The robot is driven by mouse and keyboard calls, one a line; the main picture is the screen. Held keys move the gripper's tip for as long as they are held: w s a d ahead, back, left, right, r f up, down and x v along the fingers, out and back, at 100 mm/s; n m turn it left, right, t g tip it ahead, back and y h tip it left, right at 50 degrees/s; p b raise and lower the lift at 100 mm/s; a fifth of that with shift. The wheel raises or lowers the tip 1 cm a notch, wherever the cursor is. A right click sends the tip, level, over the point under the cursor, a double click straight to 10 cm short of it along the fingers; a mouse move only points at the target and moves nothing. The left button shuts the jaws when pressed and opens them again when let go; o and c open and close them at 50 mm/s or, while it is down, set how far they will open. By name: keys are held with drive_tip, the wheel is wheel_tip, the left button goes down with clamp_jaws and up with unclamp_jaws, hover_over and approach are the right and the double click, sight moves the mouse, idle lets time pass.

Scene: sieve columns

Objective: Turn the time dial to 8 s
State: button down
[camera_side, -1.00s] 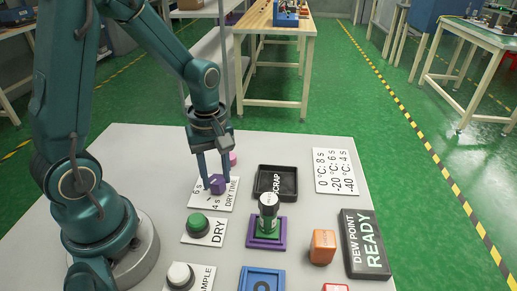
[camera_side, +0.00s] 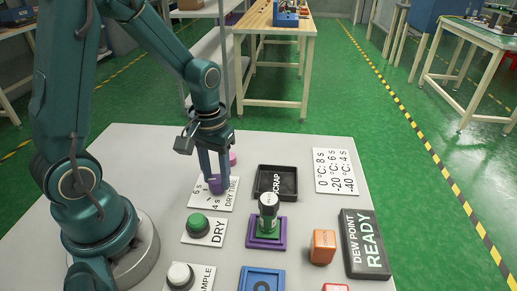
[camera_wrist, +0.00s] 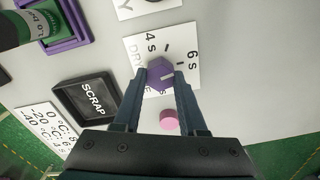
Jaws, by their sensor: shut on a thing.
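The time dial is a purple knob (camera_side: 216,184) on a white DRY TIME card (camera_side: 228,199) with marks for 4 s and 6 s showing. An 8 s mark is not visible; my fingers cover part of the card. My gripper (camera_side: 215,184) is shut on the knob from above, and in the wrist view its fingers (camera_wrist: 161,78) touch both sides.
A pink disc (camera_wrist: 170,120) lies close to the card. A black SCRAP tray (camera_side: 263,194), a green DRY button (camera_side: 198,223) and a purple stand (camera_side: 252,238) holding a green-and-black column are nearby. A printed card (camera_side: 334,170) lists temperatures and times.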

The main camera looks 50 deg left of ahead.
sight(217, 179)
drive_tip(key=m, duration=1)
drive_tip(key=shift+m, duration=2.1)
drive_tip(key=shift+c, duration=2.3)
unclamp_jaws()
drive_tip(key=shift+r, duration=2.55)
